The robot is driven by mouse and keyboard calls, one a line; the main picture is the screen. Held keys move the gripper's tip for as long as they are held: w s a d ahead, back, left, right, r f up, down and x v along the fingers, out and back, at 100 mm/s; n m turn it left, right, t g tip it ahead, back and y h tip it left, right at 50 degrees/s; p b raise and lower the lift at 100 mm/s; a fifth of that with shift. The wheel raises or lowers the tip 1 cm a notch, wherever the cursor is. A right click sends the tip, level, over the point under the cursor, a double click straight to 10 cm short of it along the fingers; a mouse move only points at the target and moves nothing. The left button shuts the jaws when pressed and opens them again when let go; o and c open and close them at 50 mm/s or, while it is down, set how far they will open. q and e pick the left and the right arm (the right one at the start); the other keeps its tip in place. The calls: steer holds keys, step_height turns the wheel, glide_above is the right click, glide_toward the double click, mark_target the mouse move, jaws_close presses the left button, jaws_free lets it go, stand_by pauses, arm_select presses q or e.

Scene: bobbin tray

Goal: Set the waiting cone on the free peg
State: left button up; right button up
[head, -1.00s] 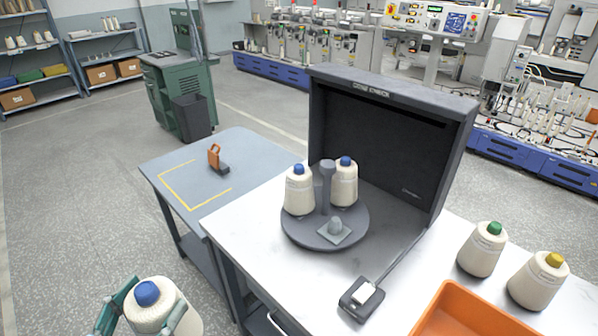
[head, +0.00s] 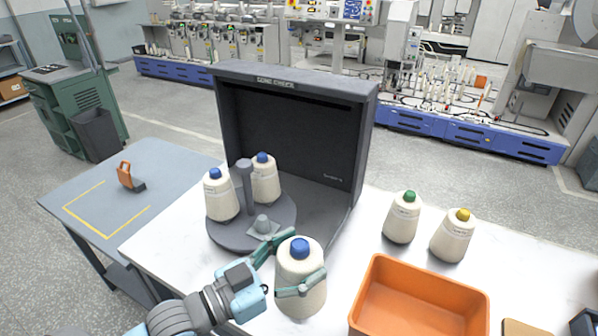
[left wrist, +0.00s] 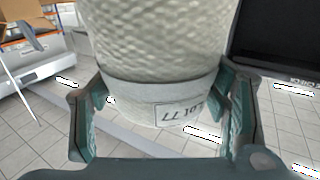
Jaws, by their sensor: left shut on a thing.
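My left gripper (head: 285,268) is shut on a cream cone with a blue tip (head: 301,280), held upright in front of the turntable. The held cone fills the upper middle of the left wrist view (left wrist: 160,50), with a finger on each side and a label on its lower part. The grey round turntable (head: 225,238) carries two blue-tipped cones, one at left (head: 221,200) and one at back (head: 264,180), around a central post (head: 244,185). My right gripper is not in view.
A dark cone-check booth (head: 290,130) stands behind the turntable. A green-tipped cone (head: 402,220) and a yellow-tipped cone (head: 453,238) stand on the right, behind an orange bin (head: 420,305). A side table (head: 95,210) with an orange-handled tool (head: 125,176) is at left.

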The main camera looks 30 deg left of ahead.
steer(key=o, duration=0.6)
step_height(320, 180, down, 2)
steer(key=shift+b, duration=0.8)
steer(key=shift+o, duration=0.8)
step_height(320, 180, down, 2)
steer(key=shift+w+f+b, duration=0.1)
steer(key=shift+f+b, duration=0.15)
steer(key=shift+b, duration=1)
arm_select(q)
steer(key=w+a+f+n+y+b, duration=0.3)
steer(key=w+a+n+y, duration=0.1)
steer(key=w+a+y, duration=0.3)
steer(key=w+a+f+n+t+y+b, duration=0.1)
steer(key=w+a+f+n+y+b, duration=0.2)
steer(key=w+a, duration=0.9)
steer(key=a+n+y, duration=0.2)
steer(key=a+y, duration=0.1)
steer(key=y, duration=0.1)
steer(key=shift+w+a, duration=0.3)
steer(key=shift+a, duration=0.1)
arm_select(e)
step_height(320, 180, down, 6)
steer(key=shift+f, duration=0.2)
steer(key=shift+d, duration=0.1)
arm_select(q)
steer(key=shift+s, duration=0.15)
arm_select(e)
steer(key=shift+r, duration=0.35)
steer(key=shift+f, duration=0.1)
